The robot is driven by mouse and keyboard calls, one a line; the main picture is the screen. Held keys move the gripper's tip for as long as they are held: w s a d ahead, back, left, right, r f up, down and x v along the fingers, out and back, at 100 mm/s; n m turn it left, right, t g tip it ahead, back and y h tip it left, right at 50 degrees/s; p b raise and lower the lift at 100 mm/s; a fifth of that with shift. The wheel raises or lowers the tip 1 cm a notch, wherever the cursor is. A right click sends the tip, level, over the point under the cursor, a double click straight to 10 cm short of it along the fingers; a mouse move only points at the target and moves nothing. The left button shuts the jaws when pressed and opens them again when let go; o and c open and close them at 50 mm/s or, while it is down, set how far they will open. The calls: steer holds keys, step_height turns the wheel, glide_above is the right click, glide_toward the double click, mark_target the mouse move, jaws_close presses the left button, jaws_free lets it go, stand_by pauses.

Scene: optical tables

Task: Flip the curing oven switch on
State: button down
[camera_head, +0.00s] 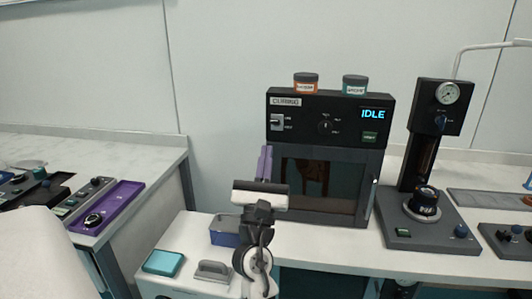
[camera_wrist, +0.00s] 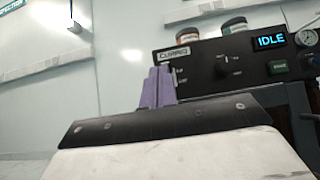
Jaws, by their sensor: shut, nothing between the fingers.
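The curing oven (camera_head: 328,150) is a dark box with a glass-fronted door. Its display (camera_head: 373,114) reads IDLE in blue; the same display shows in the wrist view (camera_wrist: 271,41). A pale switch (camera_head: 277,122) sits at the left of its panel, beside small labels; its exact position is too small to tell. My gripper (camera_head: 266,149) has purple fingers, shut and empty, in front of the oven's left side, below the switch. In the wrist view the closed fingers (camera_wrist: 160,70) stand left of the switch labels and appear to hide the switch.
Orange-brown (camera_head: 306,83) and teal-grey (camera_head: 354,85) jars stand on the oven. A gauge stand (camera_head: 437,120) is to its right. A teal box (camera_head: 163,263) and grey-handled tool (camera_head: 213,271) lie on the white surface at lower left.

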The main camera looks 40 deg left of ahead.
steer(key=shift+s+d+r, duration=0.25)
steer(key=shift+s+d, duration=0.25)
steer(key=shift+s, duration=0.25)
steer(key=shift+s+d+r, duration=0.2)
steer(key=shift+s+d, duration=0.3)
steer(key=shift+s, duration=0.25)
steer(key=shift+s+d+r, duration=0.25)
steer(key=shift+s+d, duration=0.25)
steer(key=shift+s, duration=0.25)
